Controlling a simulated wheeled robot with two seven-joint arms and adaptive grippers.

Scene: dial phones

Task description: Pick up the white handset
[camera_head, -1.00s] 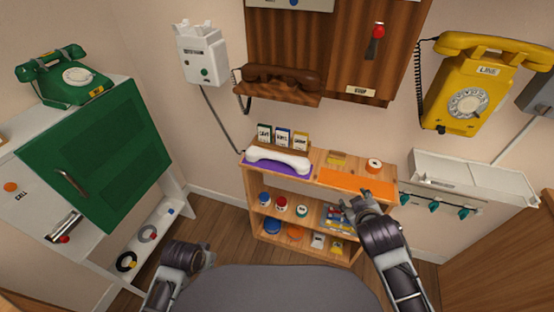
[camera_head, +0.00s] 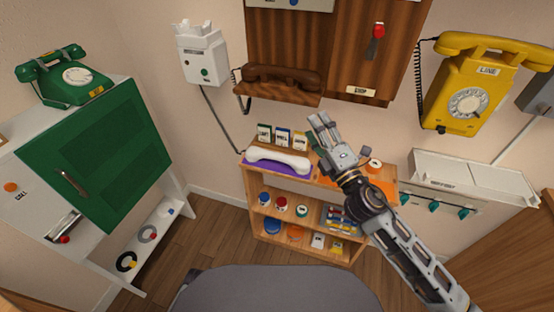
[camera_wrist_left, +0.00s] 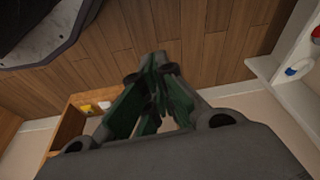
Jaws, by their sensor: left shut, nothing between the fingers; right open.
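The white handset (camera_head: 278,159) lies on a purple mat (camera_head: 262,166) at the left of the wooden shelf's top. My right gripper (camera_head: 318,127) is raised above the shelf top, to the right of the handset and apart from it. Its fingers are open and empty, pointing up and left in the picture. My left gripper is out of sight in the head view. In the left wrist view its green-padded fingers (camera_wrist_left: 155,75) are shut with nothing between them, over the wooden floor.
The wooden shelf (camera_head: 252,205) holds jars and small items below. Upright cards (camera_head: 283,137) stand behind the handset. An orange mat (camera_head: 381,187) lies partly behind my right arm. A brown handset (camera_head: 282,76) hangs on the wall above. A green cabinet (camera_head: 100,160) stands left.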

